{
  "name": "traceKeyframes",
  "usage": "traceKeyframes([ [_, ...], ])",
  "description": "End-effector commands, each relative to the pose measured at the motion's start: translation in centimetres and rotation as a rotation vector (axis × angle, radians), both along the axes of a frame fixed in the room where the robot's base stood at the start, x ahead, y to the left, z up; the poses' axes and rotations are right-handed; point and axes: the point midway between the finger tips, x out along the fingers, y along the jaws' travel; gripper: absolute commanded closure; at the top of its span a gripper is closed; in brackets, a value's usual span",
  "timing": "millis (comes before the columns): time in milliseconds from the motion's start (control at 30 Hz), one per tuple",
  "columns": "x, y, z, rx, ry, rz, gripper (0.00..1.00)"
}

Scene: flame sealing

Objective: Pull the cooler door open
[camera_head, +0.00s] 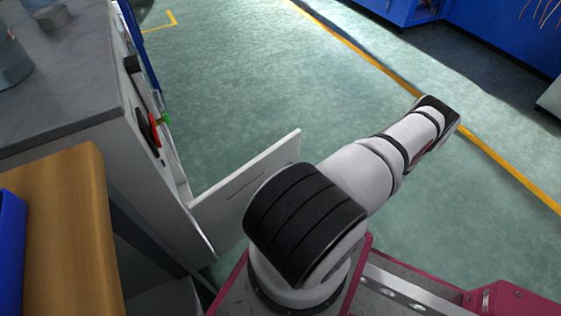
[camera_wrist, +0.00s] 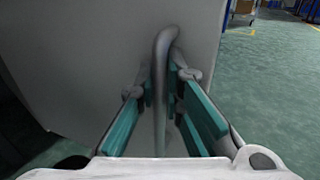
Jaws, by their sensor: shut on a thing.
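The cooler door (camera_head: 246,182) is a pale panel in the head view. It stands swung out from the front of a grey-topped cabinet (camera_head: 150,190), at a wide angle to it. In the wrist view the door's face (camera_wrist: 100,45) fills the upper left, with a grey bar handle (camera_wrist: 161,75) on it. My gripper (camera_wrist: 162,92), with teal-padded fingers on both sides of the handle, is shut on it. In the head view my arm hides the gripper and the handle.
A wooden-topped surface (camera_head: 75,230) with a blue bin (camera_head: 10,250) is at the lower left. Dark vessels stand on the grey counter (camera_head: 70,75). The green floor (camera_head: 260,80) right of the cabinet is clear. Blue cabinets (camera_head: 400,10) stand at the back.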

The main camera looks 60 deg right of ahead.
Motion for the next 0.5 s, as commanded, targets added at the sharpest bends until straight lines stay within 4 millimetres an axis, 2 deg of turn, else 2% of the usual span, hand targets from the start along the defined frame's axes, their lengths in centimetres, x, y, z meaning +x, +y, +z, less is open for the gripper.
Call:
traceKeyframes([
  [33, -1.6, 0.6, -0.1, -0.001, 0.005, -0.003, 1.00],
  [200, -5.5, 3.2, -0.1, 0.003, 0.003, -0.048, 1.00],
  [367, -8.2, 5.2, -0.1, -0.001, 0.005, -0.143, 1.00],
  [500, -9.7, 6.6, -0.1, -0.003, 0.005, -0.134, 1.00],
])
